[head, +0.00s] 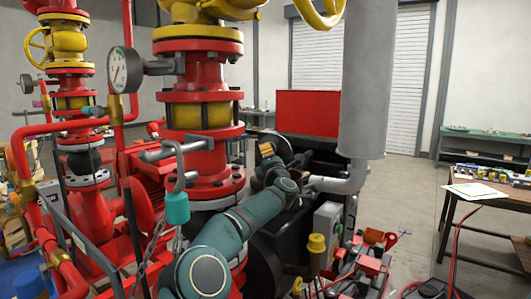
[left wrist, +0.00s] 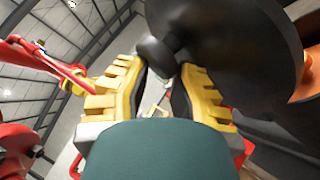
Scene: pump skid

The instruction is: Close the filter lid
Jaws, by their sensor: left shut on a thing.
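My left arm rises from the bottom of the head view, and its gripper (head: 267,149) is beside the red column, partly hidden by my arm. In the left wrist view the two yellow-ridged fingers of my left gripper (left wrist: 161,72) are shut on a dark rounded handle (left wrist: 156,52). The handle joins a large black round part (left wrist: 235,45), which looks like the filter lid. In the head view I cannot make out the lid clearly, nor how far open it is. My right gripper is not in view.
The red flanged column (head: 202,115) and a pressure gauge (head: 125,70) stand close to the left of my arm. A thick grey pipe (head: 368,75) stands to the right. A red panel (head: 308,112) is behind.

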